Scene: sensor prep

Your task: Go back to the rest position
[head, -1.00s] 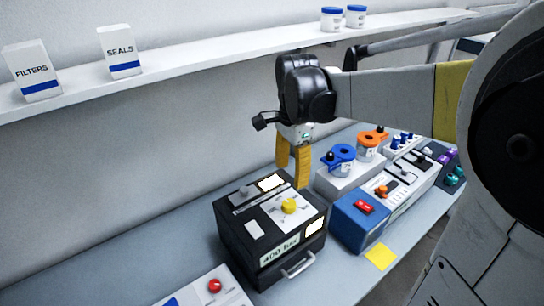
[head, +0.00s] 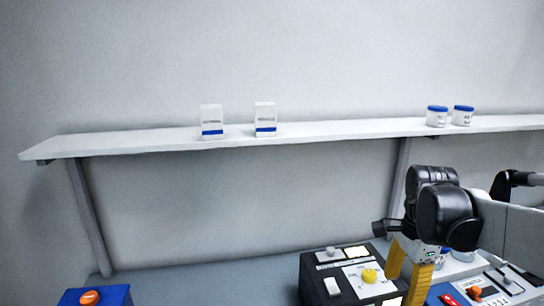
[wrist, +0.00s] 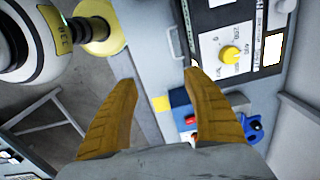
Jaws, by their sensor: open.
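My gripper (head: 408,285) has yellow fingers and hangs at the lower right of the head view, by the right side of the black box (head: 318,271) with a yellow knob (head: 369,275). In the wrist view my gripper (wrist: 160,82) is open, its two fingers wide apart with nothing between them. Beyond the fingers the wrist view shows the bench edge and the floor. The black box (wrist: 215,18) and its yellow knob (wrist: 229,54) are at the upper right there, apart from the fingers as far as I can tell.
A wall shelf (head: 290,137) carries two white boxes and two blue-lidded jars (head: 437,116). A blue box with an orange button (head: 90,297) is at the lower left. White devices (head: 500,285) stand right of my gripper. The bench (head: 220,281) between is clear.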

